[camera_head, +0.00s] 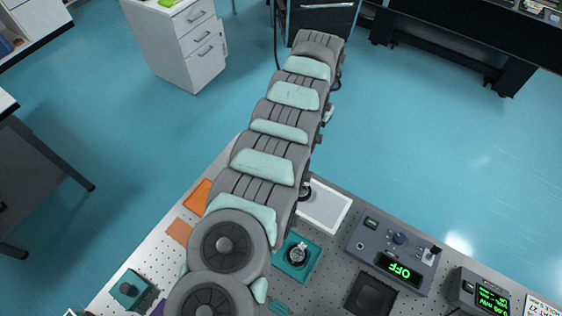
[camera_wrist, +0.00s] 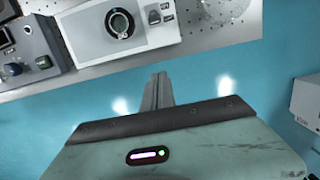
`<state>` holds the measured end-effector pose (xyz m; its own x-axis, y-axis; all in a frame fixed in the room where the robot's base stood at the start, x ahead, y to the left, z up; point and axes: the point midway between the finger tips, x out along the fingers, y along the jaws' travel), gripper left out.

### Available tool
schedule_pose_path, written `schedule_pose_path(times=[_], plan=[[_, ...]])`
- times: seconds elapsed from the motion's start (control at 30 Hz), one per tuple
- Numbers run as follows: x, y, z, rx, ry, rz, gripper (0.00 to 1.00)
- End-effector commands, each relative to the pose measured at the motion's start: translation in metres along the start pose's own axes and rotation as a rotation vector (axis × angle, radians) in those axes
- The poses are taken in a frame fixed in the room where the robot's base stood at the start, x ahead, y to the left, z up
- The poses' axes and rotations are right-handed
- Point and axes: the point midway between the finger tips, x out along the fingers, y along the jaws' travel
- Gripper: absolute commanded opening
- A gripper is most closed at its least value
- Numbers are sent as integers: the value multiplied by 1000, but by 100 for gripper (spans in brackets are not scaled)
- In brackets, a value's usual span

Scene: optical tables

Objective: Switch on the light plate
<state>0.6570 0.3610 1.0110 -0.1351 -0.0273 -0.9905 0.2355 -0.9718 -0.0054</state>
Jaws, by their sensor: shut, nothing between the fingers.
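A grey control box (camera_head: 397,250) stands on the perforated table in the head view. My gripper (camera_wrist: 158,80) shows in the wrist view, shut and empty, just off the table's edge against the blue floor. It cannot be made out in the head view.
In the wrist view, a white device with a round dark dial (camera_wrist: 120,24) and a grey box with a knob (camera_wrist: 36,62) sit on the table. In the head view, a teal tray (camera_head: 297,274), a dark square block (camera_head: 371,295) and another display box (camera_head: 480,291) crowd the table.

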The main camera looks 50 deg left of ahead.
Motion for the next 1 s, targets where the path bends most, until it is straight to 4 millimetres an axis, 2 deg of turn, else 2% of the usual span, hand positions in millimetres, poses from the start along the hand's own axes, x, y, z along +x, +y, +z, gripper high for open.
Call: schedule_pose_path(times=[0.17, 0.57, 0.73, 1.0], plan=[[-6, -5, 16, -5, -50, 6, 0], [-2, -5, 17, -6, -51, 6, 0], [21, -7, 20, -8, -56, 8, 0], [85, -10, 24, -15, -55, 10, 0]])
